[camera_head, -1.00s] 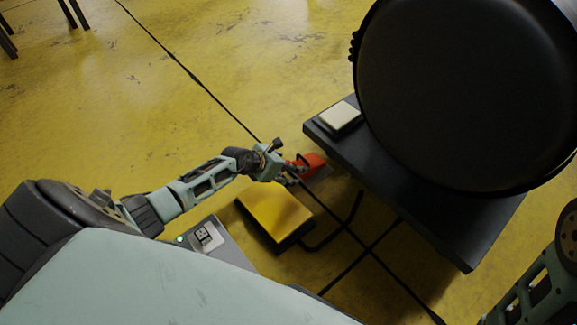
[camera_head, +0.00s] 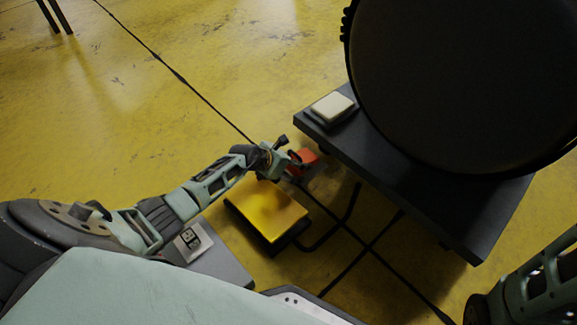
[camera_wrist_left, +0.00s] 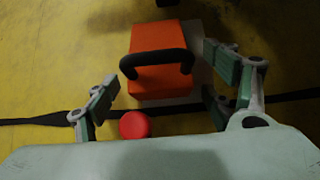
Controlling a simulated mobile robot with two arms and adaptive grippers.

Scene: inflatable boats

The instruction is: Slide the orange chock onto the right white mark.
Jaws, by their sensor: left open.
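The orange chock (camera_wrist_left: 160,58), a block with a black handle, sits on the yellow floor in the left wrist view. It also shows in the head view (camera_head: 308,157), partly hidden by my left gripper (camera_head: 290,163). A pale grey-white patch (camera_wrist_left: 203,78) shows along the chock's right side; the chock overlaps it, and whether it is the right white mark I cannot tell. My left gripper (camera_wrist_left: 164,74) is open, one finger on each side of the chock, with gaps visible. My right arm enters at lower right of the head view; its gripper is out of frame.
A yellow-topped box (camera_head: 268,209) stands near my left gripper. A dark platform (camera_head: 425,205) carries a pale pad (camera_head: 332,107) and a large black round object (camera_head: 460,85). A red round knob (camera_wrist_left: 134,125) sits nearer than the chock. Black lines cross the floor.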

